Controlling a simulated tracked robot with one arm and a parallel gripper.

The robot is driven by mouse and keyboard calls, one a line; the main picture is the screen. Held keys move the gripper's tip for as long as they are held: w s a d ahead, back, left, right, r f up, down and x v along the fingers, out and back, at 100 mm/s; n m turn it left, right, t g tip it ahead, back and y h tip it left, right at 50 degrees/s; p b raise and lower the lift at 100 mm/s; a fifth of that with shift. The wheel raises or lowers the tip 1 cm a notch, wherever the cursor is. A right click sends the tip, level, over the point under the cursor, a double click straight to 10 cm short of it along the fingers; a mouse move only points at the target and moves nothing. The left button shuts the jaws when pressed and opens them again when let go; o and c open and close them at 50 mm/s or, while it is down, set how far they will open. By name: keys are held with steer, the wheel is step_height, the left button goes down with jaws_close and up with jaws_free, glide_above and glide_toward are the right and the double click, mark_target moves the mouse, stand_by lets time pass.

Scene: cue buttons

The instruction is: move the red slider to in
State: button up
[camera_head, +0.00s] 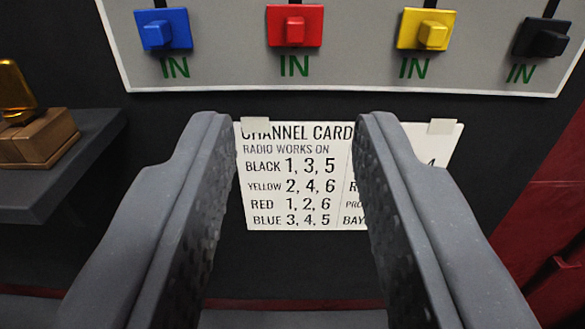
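The red slider (294,28) sits on a grey panel (350,76) at the top of the view, directly above a green "IN" label (294,66). A dark slot runs up from it and out of the frame. My gripper (282,135) is open and empty, its two dark fingers spread wide below the panel. The fingers do not appear to touch the slider.
A blue slider (163,32) is left of the red one; a yellow slider (426,30) and a black slider (541,38) are right. Each has an "IN" label below. A channel card (298,190) is partly hidden by my fingers. A shelf (50,185) bears a gold trophy (15,90).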

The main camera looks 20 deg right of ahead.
steer(key=shift+v, duration=0.8)
steer(key=s+a+r+n+g+y+b, duration=0.1)
steer(key=s+a+r+y+b, duration=0.1)
steer(key=a+r, duration=0.6)
steer(key=s+a+r+n+g+y+b, duration=0.1)
steer(key=s+a+r+n+y+b, duration=0.1)
steer(key=s+a+r, duration=0.4)
step_height(320, 180, up, 4)
steer(key=shift+s+a+r+y+b, duration=0.15)
steer(key=shift+s+a+y+b, duration=0.3)
steer(key=shift+a+b, duration=0.6)
steer(key=shift+w, duration=0.1)
